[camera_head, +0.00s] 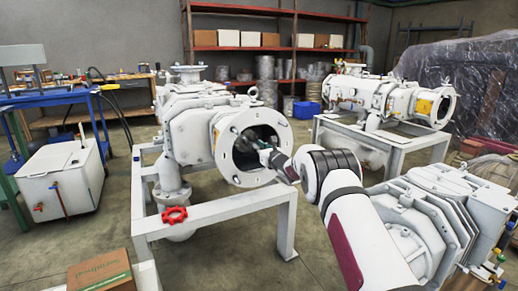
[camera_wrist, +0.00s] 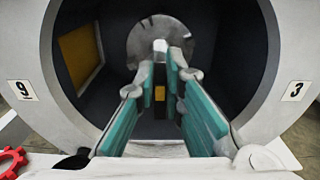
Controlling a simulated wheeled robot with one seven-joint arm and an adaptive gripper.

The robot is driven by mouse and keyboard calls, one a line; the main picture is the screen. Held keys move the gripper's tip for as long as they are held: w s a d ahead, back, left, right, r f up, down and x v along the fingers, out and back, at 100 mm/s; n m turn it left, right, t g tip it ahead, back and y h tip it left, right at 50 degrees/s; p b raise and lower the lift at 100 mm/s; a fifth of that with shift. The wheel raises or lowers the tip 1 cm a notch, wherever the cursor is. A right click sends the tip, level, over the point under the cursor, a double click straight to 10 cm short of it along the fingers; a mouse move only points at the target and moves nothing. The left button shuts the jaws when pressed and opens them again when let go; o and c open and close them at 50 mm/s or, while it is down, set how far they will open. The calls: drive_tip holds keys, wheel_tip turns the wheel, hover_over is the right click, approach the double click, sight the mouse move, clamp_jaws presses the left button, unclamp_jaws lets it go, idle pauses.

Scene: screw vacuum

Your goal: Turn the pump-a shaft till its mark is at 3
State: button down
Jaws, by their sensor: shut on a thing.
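The pump in front of me, which I take for pump-a (camera_head: 190,130), is a pale grey machine on a white frame, with a round open flange (camera_head: 226,150). My arm reaches in from the right, and my gripper (camera_head: 264,156) is inside the flange mouth. In the wrist view, the flange rim carries a 9 plate (camera_wrist: 22,90) at left and a 3 plate (camera_wrist: 292,91) at right. My gripper (camera_wrist: 162,68) has teal-lined fingers pointing into the bore, closed on the shaft end (camera_wrist: 160,46). A round grey metal face surrounds it. The fingers partly hide the shaft, and I cannot make out its mark.
A red handwheel (camera_head: 174,215) sits low by the frame; it also shows in the wrist view (camera_wrist: 12,160). A second pump (camera_head: 375,95) stands behind right, and another grey machine (camera_head: 410,215) is at front right. A cardboard box (camera_head: 100,272) lies at front left.

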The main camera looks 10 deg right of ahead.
drive_tip(key=shift+d+m, duration=0.15)
drive_tip(key=shift+m, duration=0.25)
drive_tip(key=shift+w+d+f+m+p, duration=0.2)
drive_tip(key=shift+m+p, duration=0.45)
drive_tip(key=shift+m, duration=2.2)
drive_tip(key=shift+s+d+f+m+p, duration=0.1)
drive_tip(key=shift+d+f+m+p, duration=0.45)
drive_tip(key=shift+m, duration=2.25)
drive_tip(key=shift+w+f+m+p, duration=0.15)
drive_tip(key=shift+m+p, duration=0.65)
drive_tip(key=shift+m, duration=2.05)
drive_tip(key=c, duration=1.7)
unclamp_jaws()
